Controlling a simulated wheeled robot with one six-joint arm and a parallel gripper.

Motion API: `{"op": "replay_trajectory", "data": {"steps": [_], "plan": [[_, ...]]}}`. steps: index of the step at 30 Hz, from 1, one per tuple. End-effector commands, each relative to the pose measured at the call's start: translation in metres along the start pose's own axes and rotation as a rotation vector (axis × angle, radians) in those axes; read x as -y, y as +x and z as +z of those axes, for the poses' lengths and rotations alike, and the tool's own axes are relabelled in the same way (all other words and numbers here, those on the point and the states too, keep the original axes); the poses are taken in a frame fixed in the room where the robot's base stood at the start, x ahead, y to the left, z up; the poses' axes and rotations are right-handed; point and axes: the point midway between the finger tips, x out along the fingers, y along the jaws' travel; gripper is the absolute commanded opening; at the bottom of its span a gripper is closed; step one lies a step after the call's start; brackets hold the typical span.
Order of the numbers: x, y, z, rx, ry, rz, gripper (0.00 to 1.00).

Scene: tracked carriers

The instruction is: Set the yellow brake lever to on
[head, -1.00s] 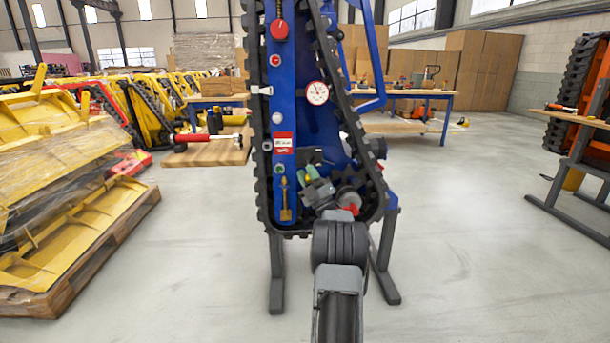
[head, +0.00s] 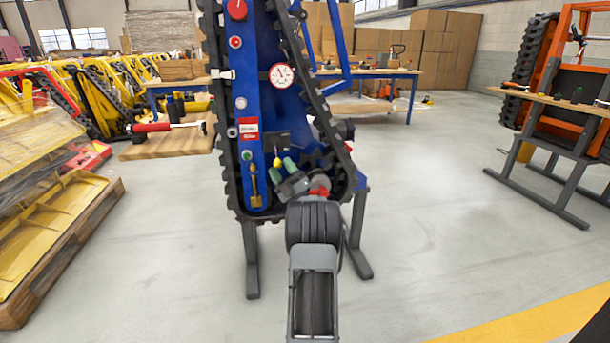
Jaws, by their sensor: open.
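The yellow brake lever appears to be the small yellow knob (head: 277,161) on a short stem, hanging below a dark block on the blue carrier frame (head: 247,95). Its on and off marks are too small to read. My gripper (head: 284,167) is open, with green fingertips just below and beside the yellow knob. The tips overlap the knob's lower edge in the picture; I cannot tell whether they touch it. A brass-yellow fitting (head: 254,190) sits lower left on the same panel.
The black track (head: 228,150) surrounds the panel. A red knob (head: 237,9), a white gauge (head: 281,75) and a red-white label (head: 248,128) are on the panel. A pallet of yellow parts (head: 60,245) stands left, an orange carrier (head: 565,80) right.

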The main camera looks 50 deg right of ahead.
Motion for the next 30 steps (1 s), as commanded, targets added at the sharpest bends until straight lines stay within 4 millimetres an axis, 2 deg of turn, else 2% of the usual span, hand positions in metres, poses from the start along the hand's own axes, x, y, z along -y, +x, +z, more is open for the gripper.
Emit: {"op": "replay_trajectory", "data": {"steps": [1,8,18,30], "plan": [[-0.017,-0.012,-0.001,0.019,-0.015,0.005,0.53],[-0.06,-0.047,-0.018,0.014,-0.029,0.019,0.53],[-0.073,-0.069,-0.024,0.012,-0.011,0.004,0.53],[-0.076,-0.072,-0.025,0.013,-0.012,0.004,0.53]]}}
